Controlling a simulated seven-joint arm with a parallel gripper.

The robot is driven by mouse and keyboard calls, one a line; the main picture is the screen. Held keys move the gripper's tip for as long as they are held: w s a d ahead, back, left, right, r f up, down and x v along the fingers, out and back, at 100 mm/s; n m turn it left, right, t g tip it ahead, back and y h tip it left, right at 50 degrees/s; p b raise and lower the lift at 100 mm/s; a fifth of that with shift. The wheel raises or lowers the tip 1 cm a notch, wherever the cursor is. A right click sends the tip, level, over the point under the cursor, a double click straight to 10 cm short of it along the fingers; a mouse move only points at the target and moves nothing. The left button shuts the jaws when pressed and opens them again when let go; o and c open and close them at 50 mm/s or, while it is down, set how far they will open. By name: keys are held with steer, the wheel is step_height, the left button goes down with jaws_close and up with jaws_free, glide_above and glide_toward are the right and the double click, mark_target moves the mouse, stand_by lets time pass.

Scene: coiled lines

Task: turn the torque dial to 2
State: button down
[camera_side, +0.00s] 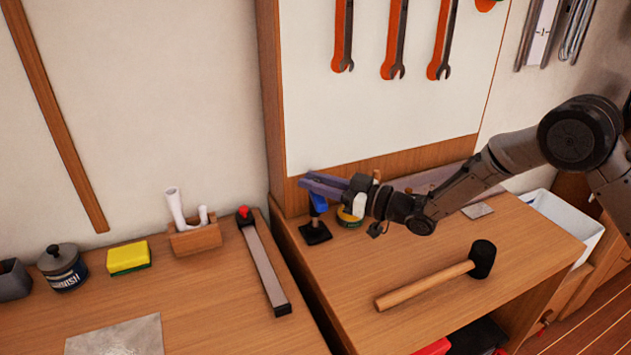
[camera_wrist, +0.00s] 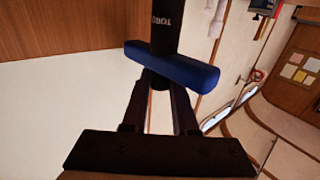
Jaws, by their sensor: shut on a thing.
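The torque tool stands upright on a small black base (camera_side: 315,233) near the left edge of the right bench in the side view. Its blue part (camera_side: 318,203) shows just under my gripper (camera_side: 322,186). In the wrist view the blue bar (camera_wrist: 172,66) lies across my fingertips (camera_wrist: 160,82), and a black cylinder (camera_wrist: 164,30) with white lettering extends past it. My gripper is shut on the blue part. No dial numbers can be read, and the exact contact is partly hidden.
A wooden mallet (camera_side: 425,285) lies at the front of the right bench. A yellow-and-white round item (camera_side: 350,213) stands close right of the tool. A long bar (camera_side: 264,265) lies on the left bench. The wall panel (camera_side: 370,115) rises just behind my gripper.

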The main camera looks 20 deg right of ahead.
steer(key=shift+m+t+h, duration=1)
steer(key=shift+m+h, duration=0.2)
steer(key=shift+h, duration=0.4)
steer(key=c, duration=0.7)
jaws_free()
